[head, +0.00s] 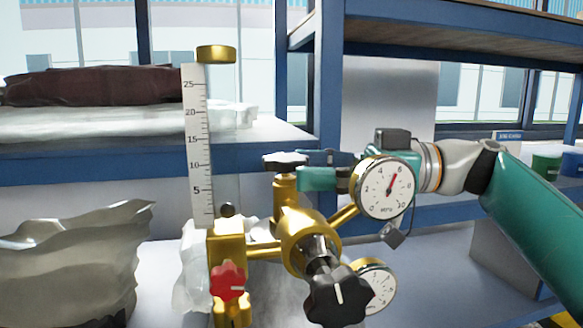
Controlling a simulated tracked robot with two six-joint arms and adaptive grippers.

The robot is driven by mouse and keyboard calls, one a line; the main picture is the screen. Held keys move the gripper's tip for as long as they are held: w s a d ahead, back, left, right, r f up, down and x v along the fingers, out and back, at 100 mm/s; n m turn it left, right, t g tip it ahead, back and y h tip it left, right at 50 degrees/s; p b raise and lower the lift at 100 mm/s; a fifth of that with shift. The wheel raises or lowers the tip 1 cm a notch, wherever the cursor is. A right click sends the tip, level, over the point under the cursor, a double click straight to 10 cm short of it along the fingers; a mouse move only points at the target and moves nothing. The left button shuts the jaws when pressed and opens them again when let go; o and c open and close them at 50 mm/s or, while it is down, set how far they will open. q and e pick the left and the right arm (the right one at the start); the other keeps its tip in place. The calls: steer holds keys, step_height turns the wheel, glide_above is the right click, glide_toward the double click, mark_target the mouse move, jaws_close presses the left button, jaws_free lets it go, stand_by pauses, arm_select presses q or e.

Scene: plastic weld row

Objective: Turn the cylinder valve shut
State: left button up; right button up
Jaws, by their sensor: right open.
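A brass regulator (302,240) stands in front of me. A small black star-shaped handwheel (285,161) sits on the upright brass stem (285,190) and looks like the cylinder valve. A larger black knob (338,295) with a white line faces me, lower down. My right gripper (309,170) reaches in from the right behind the upper gauge (387,188). It is open, with its fingertips close to the right side of the handwheel. I cannot tell whether they touch it. The cylinder body is not clearly visible. My left gripper is not in view.
A flow tube with a white scale (197,140) and brass cap rises at left, above a red knob (228,280). A lower gauge (376,287) is partly hidden by the black knob. A blue shelf (330,100) stands behind; crumpled sheeting (75,260) lies at left.

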steer(key=d, duration=0.9)
steer(key=shift+s+d, duration=0.25)
steer(key=shift+s, duration=0.1)
steer(key=shift+w+f, duration=0.1)
